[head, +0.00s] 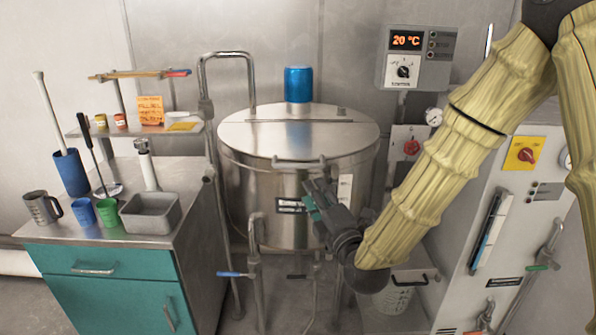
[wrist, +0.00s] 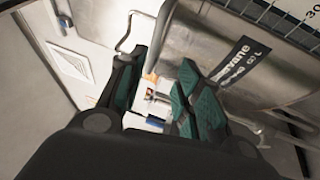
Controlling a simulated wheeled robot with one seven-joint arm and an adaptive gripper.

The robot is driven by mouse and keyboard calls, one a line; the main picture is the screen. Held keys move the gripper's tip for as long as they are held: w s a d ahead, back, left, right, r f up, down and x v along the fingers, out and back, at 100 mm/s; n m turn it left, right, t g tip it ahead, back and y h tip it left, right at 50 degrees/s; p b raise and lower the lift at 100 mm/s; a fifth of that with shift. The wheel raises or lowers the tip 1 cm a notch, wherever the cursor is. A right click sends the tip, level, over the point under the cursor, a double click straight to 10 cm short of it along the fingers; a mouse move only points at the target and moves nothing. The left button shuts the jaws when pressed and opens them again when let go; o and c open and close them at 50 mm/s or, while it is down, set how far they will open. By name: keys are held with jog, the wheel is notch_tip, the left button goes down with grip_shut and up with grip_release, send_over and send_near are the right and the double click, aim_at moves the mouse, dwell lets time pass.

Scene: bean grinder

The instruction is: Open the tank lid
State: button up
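The steel tank (head: 270,195) stands in the middle of the head view. Its round lid (head: 290,140) is flat and shut, with a bar handle (head: 299,163) at the front edge. My gripper (head: 312,192) is in front of the tank's wall, a little below the lid handle. In the wrist view my gripper (wrist: 165,90) has its two green-padded fingers apart with nothing held between them. The tank wall with its dark label (wrist: 245,60) fills the right of the wrist view. The lid handle cannot be made out there.
A blue cylinder (head: 299,84) rises behind the lid. A control box (head: 415,58) reading 20 °C is at the back right. A bent steel pipe (head: 203,85) runs along the tank's left side. A teal cabinet (head: 105,270) with cups and a tray stands at the left.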

aim_at(298, 166)
jog(key=x, duration=0.3)
jog(key=p+x, duration=0.1)
jog(key=x, duration=0.3)
jog(key=r+x, duration=0.1)
jog(key=x, duration=0.3)
jog(key=shift+r+p, duration=0.1)
jog(key=shift+p, duration=0.25)
jog(key=shift+s, duration=0.1)
grip_shut()
